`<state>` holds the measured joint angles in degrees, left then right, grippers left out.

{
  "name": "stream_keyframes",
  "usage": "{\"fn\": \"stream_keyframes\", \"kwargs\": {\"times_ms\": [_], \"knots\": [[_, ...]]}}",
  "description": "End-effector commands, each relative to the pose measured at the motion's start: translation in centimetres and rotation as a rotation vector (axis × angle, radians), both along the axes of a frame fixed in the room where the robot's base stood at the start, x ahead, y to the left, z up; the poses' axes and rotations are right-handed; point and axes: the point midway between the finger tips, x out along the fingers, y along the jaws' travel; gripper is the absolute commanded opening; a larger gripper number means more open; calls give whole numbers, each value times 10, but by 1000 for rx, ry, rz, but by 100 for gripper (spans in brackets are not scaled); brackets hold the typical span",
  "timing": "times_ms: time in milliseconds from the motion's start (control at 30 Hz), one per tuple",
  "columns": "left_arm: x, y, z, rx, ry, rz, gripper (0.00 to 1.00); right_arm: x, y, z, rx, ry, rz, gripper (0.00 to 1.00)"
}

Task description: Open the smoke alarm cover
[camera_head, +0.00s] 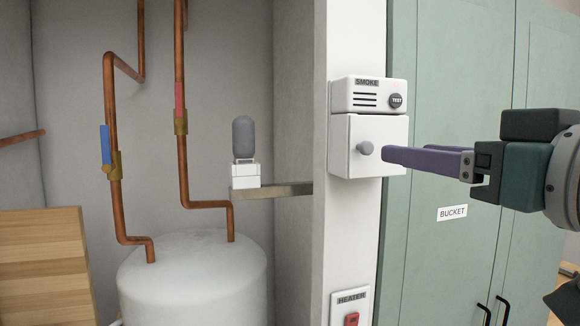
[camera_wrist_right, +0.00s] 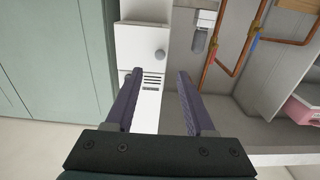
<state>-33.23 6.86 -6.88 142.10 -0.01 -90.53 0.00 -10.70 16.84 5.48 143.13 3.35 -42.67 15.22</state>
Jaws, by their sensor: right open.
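The smoke alarm (camera_head: 368,92) is a white box on the pillar, with a SMOKE label, dark vent slots and a dark round TEST button. Below it is a white square cover (camera_head: 345,130) with a round grey knob (camera_head: 365,148); it looks shut. My right gripper (camera_head: 388,156) comes in from the right, its purple fingers beside the knob and apart from it. In the right wrist view the fingers (camera_wrist_right: 158,76) are spread and empty, with the vents between them and the knob (camera_wrist_right: 160,55) beyond the tips. My left gripper is not in view.
Green cabinet doors (camera_head: 420,215) with a BUCKET label stand right of the pillar (camera_head: 340,245). A HEATER switch (camera_head: 351,298) is below. Left are a white tank (camera_head: 195,280), copper pipes (camera_head: 185,130), and a metal shelf (camera_head: 285,190) bearing a grey-topped device (camera_head: 243,140).

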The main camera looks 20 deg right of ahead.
Motion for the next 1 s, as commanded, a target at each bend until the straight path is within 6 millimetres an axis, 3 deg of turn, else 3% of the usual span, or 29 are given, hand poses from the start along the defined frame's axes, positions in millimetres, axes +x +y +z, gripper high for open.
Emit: {"fn": "stream_keyframes", "kwargs": {"times_ms": [33, 167, 200, 233, 500, 700, 1000], "knots": [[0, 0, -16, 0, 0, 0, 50, 4, 0, -6, -2, -8, 1, 54], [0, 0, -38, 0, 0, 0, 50, 14, 0, -7, -5, -7, 0, 54], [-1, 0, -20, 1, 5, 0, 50, 23, 0, 4, -1, 4, -1, 54], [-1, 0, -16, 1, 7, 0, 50, 29, 0, 5, 0, 5, -1, 54], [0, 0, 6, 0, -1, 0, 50, 72, 0, 3, -1, 6, -1, 54], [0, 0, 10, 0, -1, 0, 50, 85, 0, 0, -3, 5, 0, 54], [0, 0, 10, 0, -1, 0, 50, 87, 0, -1, -3, 5, 0, 54]]}}
